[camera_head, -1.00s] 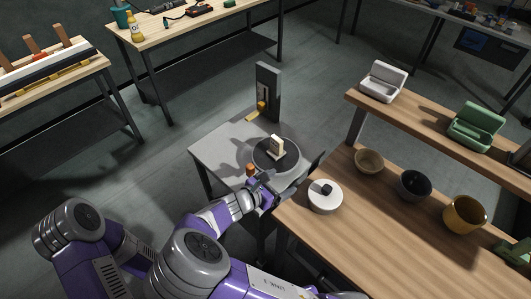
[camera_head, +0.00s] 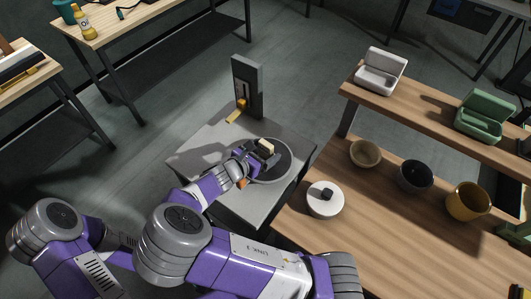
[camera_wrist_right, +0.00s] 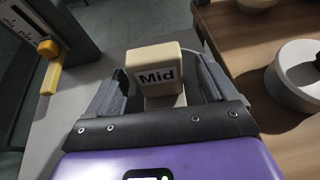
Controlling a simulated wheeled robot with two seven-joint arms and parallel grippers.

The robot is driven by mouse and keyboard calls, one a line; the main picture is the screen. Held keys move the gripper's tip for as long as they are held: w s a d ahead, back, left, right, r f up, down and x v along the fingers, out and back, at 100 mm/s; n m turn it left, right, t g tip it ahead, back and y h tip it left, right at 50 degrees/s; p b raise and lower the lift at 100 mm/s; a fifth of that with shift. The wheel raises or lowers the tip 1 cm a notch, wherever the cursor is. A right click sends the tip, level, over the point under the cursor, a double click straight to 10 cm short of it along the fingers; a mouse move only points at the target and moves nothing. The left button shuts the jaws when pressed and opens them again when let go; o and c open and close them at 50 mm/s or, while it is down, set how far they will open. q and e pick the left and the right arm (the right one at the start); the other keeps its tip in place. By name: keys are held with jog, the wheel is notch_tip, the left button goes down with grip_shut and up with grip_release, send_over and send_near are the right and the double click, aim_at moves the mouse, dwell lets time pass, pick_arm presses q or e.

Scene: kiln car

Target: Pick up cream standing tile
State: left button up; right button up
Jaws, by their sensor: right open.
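The cream standing tile (camera_head: 267,147) is upright on the round turntable (camera_head: 282,168) on the grey stand. In the right wrist view the tile (camera_wrist_right: 154,66) shows a black "Mid" label on its face. My right gripper (camera_head: 262,157) is at the tile, its jaws open. In the right wrist view the fingers of my right gripper (camera_wrist_right: 160,88) are spread to the left and right of the tile, with gaps visible. The tile's lower part is partly hidden in the head view. My left gripper is out of view.
A dark upright gauge (camera_head: 247,85) with a yellow slider (camera_head: 238,108) stands at the back of the grey stand (camera_head: 205,140). To the right, a wooden table holds a white round lidded pot (camera_head: 325,201) and several bowls, including a tan one (camera_head: 365,153).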

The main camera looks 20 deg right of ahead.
jog(key=x, duration=0.3)
jog(key=shift+w+d+f+b, duration=0.15)
jog(key=shift+w+d+b, duration=0.1)
jog(key=shift+b, duration=0.1)
jog(key=c, duration=1.2)
